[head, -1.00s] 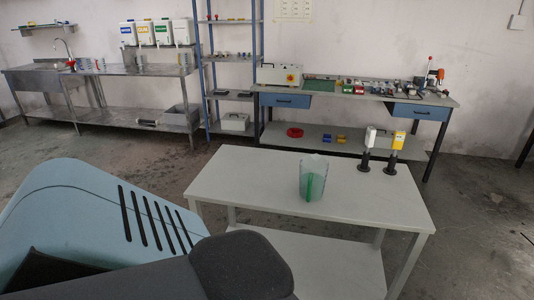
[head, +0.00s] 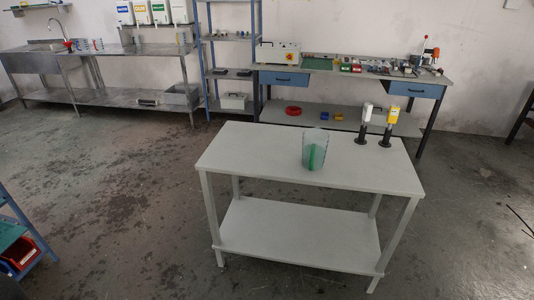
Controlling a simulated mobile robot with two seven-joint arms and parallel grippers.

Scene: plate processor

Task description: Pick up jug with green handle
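A clear jug with a green handle (head: 316,152) stands upright on the grey table (head: 262,150), near the middle of its top. Its green handle faces towards me. Neither of my grippers shows in the head view, and nothing is touching the jug.
Two dark stands, one with a white top (head: 366,118) and one with a yellow top (head: 390,120), stand at the table's back right. A workbench (head: 340,74) with tools is behind. A blue rack (head: 28,238) with a red bin is at lower left. The floor around the table's left is clear.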

